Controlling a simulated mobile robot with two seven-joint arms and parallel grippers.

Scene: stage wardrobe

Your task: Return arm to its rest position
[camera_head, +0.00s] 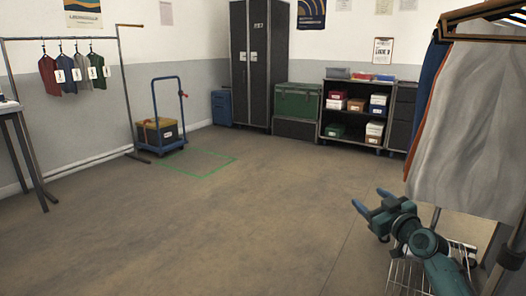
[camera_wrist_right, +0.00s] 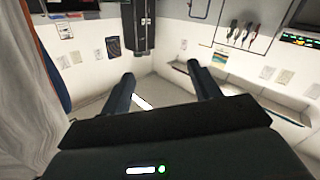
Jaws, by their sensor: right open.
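My right gripper (camera_head: 372,202) is at the lower right of the head view, with its arm coming in from the bottom right. Its two blue fingers are apart and nothing is between them. In the right wrist view the fingers of the same gripper (camera_wrist_right: 160,92) also stand wide apart with only the room behind them. The gripper is in the air beside the pale hanging garment (camera_head: 468,125), to its lower left; I cannot tell whether they touch. My left gripper is not in either view.
Hanging garments and a wire basket (camera_head: 405,275) crowd the right side. A rail with small garments (camera_head: 75,72) stands at the left, near a blue trolley (camera_head: 160,132). A shelf with boxes (camera_head: 357,112) and a green trunk (camera_head: 297,101) line the back wall. The middle floor is clear.

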